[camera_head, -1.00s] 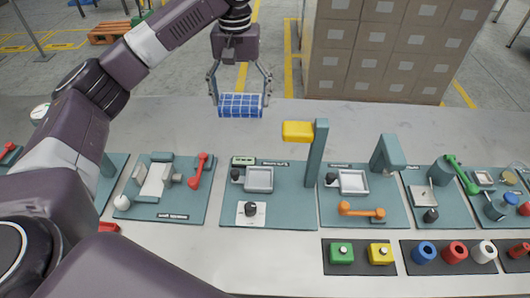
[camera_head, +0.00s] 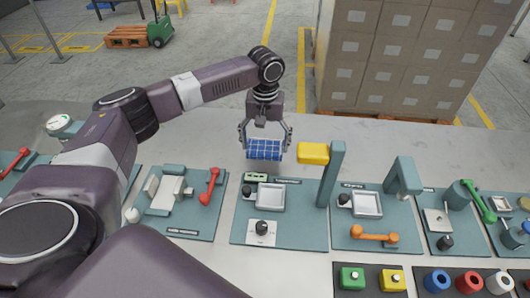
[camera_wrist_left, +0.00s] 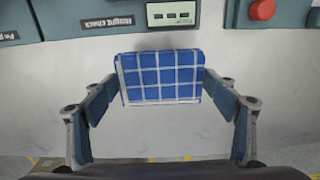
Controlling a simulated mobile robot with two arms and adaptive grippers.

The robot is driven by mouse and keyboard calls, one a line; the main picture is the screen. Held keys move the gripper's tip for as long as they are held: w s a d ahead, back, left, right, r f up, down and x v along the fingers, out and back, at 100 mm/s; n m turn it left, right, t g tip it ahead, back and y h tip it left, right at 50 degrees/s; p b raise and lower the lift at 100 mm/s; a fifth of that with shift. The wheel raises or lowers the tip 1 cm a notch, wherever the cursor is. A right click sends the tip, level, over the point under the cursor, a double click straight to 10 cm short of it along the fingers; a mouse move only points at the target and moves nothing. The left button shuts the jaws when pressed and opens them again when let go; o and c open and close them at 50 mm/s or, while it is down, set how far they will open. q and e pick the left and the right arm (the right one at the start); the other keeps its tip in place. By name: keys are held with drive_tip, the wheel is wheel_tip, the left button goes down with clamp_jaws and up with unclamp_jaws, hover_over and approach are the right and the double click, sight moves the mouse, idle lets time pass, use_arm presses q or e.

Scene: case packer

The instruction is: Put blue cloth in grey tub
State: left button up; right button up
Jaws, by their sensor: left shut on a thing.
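The blue cloth (camera_head: 263,150), with a white grid pattern, is between the fingers of my left gripper (camera_head: 264,141). It hangs over the back part of the grey work surface in the head view. In the left wrist view the cloth (camera_wrist_left: 161,77) looks like a folded rectangle, with the left gripper's fingers (camera_wrist_left: 161,92) at its left and right edges. My left gripper is shut on it. My right gripper does not show. I see no grey tub in either view.
A teal panel with a small grey tray (camera_head: 271,197) lies just in front of the cloth. More panels with levers line the bench. Stacked brown cartons (camera_head: 400,60) stand behind.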

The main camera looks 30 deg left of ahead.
sight(265, 155)
use_arm(q)
drive_tip(key=shift+f+p, duration=0.3)
drive_tip(key=shift+f, duration=2)
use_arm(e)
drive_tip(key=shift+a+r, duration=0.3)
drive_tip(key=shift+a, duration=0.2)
use_arm(q)
drive_tip(key=shift+f, duration=0.1)
drive_tip(key=o, duration=1)
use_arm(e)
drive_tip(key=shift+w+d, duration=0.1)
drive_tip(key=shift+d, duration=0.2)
